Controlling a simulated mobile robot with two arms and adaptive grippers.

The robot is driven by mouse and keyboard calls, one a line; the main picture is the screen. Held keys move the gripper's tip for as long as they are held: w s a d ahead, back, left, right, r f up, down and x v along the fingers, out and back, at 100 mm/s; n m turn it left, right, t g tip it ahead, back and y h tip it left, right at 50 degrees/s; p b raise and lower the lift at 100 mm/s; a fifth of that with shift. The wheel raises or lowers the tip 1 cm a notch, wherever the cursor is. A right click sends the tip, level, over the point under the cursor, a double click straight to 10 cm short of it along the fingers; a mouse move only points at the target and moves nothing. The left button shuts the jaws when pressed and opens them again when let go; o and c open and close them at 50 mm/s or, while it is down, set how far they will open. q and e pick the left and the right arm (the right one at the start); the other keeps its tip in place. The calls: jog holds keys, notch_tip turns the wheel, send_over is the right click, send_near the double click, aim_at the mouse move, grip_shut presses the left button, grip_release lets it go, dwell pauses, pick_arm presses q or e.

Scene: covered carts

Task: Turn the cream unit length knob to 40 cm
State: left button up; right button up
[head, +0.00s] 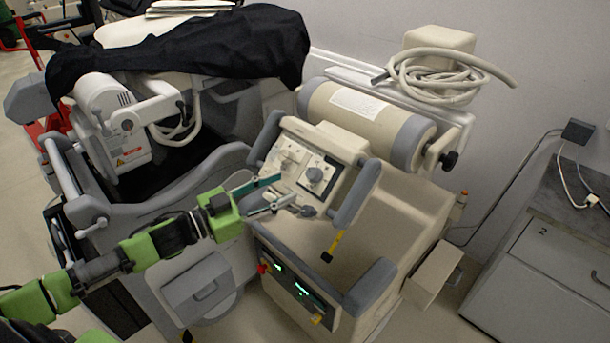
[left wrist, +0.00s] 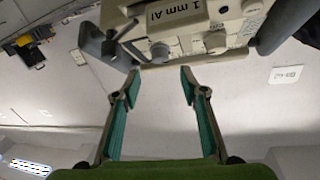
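The cream unit (head: 385,210) stands in the middle of the head view, with a tilted control panel between two grey handles. A grey round knob (head: 314,175) sits on a dark-marked scale on the panel. A paler control lies to its left; I cannot read which one is the length knob or its setting. My left gripper (head: 287,188) is open and empty, its teal-lined fingers spread just in front of the panel's near left edge. In the left wrist view, the open fingertips (left wrist: 160,75) lie below a grey knob (left wrist: 160,52) on the panel, apparently apart from it.
A grey-and-white machine (head: 200,285) under a black cover (head: 200,45) stands at left. A cream cylinder (head: 365,120) and coiled hose (head: 440,75) are behind the panel. A grey cabinet (head: 550,260) stands at right. A yellow-and-black tag (head: 333,246) hangs below the panel.

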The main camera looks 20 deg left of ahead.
aim_at(308, 176)
pick_arm(q)
jog(key=p+x, duration=0.2)
jog(key=x, duration=0.4)
jog(key=shift+w+r, duration=0.15)
jog(key=shift+w, duration=0.05)
jog(key=shift+w+d, duration=0.45)
jog(key=shift+w, duration=0.1)
jog(key=c, duration=1.1)
